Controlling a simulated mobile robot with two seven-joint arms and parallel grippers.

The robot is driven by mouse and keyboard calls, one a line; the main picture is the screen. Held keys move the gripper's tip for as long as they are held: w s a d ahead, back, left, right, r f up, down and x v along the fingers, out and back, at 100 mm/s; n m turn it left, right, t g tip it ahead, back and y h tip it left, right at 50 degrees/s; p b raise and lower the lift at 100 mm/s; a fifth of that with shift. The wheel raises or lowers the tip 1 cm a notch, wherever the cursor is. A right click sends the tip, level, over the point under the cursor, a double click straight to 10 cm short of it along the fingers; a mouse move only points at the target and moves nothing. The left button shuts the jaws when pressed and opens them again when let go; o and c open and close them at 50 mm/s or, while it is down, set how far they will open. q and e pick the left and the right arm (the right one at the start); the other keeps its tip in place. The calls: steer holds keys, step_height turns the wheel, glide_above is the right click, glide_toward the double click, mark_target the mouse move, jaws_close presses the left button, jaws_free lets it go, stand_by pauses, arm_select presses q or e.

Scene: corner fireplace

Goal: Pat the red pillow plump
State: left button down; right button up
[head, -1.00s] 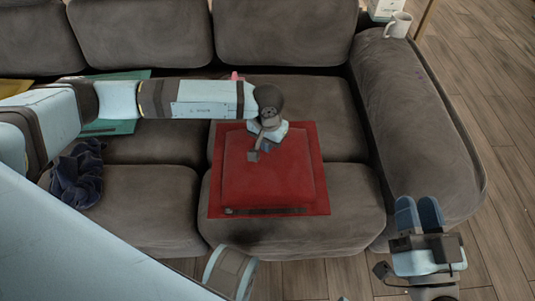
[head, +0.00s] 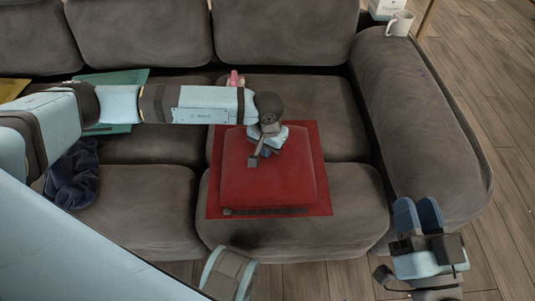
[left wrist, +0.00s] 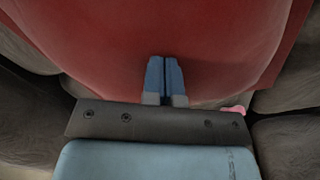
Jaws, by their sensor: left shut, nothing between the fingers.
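The red pillow (head: 265,185) lies flat on the right seat of the grey couch, puffed in the middle with a flat red border around it. It fills most of the left wrist view (left wrist: 90,50). My left gripper (head: 266,152) reaches in from the left and points down at the pillow's back part. Its blue fingers (left wrist: 164,75) are shut with nothing between them, at or close to the pillow's surface; I cannot tell whether they touch. My right gripper (head: 418,215) is off to the right, in front of the couch arm, its blue fingers side by side.
A dark blue crumpled cloth (head: 72,178) and a green item (head: 112,128) lie on the couch at left. A small pink thing (head: 236,78) is behind my left arm. A white mug (head: 399,23) stands on the couch arm (head: 415,110). Wooden floor is free at right.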

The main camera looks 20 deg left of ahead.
arm_select(q)
steer(key=shift+w+d+r+p, duration=0.2)
steer(key=shift+w+d+r, duration=0.2)
steer(key=shift+d+r, duration=0.45)
steer(key=shift+w+d+r+p, duration=0.15)
steer(key=shift+w+d+r, duration=0.25)
steer(key=shift+d+r, duration=0.4)
arm_select(e)
steer(key=shift+d, duration=0.1)
steer(key=shift+r, duration=0.15)
